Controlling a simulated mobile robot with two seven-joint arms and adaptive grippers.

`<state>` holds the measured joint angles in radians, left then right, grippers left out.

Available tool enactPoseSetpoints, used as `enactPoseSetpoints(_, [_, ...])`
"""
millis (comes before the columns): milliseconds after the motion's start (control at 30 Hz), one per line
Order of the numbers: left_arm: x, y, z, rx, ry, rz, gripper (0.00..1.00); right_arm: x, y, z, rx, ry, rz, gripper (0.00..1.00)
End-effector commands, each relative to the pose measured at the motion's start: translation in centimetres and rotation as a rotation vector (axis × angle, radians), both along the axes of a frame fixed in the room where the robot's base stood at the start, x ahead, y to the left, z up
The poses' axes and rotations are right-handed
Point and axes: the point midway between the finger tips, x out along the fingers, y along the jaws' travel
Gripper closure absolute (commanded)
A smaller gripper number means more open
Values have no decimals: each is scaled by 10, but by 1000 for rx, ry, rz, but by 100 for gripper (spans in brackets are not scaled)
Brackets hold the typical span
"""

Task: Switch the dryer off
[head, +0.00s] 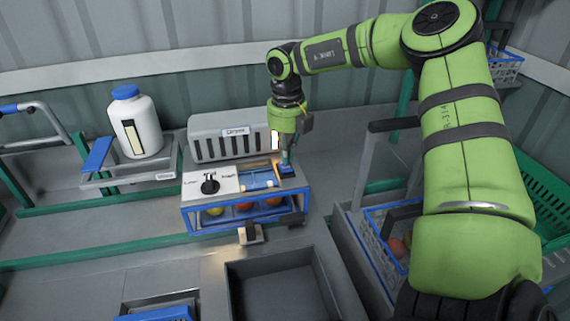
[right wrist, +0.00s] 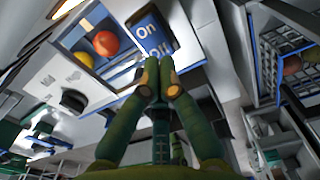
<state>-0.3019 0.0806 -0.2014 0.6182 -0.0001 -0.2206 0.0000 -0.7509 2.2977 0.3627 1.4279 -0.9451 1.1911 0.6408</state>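The dryer (head: 205,143), a grey ribbed housing with a "Dryer" label, stands at the back. In front of it is a blue-framed unit (head: 191,217) with a white top panel and a black knob (head: 210,185). At the panel's right end is a blue rocker switch (right wrist: 146,30) marked "On" and "Off". My right gripper (head: 288,166) points down at this switch. In the right wrist view its fingertips (right wrist: 159,76) are together with nothing visible between them, just by the "Off" end; I cannot tell if they touch it. My left gripper is not in view.
Tomatoes (head: 245,206) lie inside the blue-framed unit. A white jug with a blue cap (head: 146,135) stands on a platform at left. An empty dark bin (head: 280,285) is in front. A blue-rimmed crate (head: 372,248) with tomatoes is at right.

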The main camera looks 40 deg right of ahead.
Motion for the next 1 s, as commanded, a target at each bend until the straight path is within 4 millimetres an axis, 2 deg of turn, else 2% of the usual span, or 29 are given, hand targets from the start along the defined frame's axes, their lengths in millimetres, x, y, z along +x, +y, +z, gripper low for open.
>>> enactPoseSetpoints(1000, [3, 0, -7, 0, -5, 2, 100, 0, 0, -7, 0, 0, 0, 100])
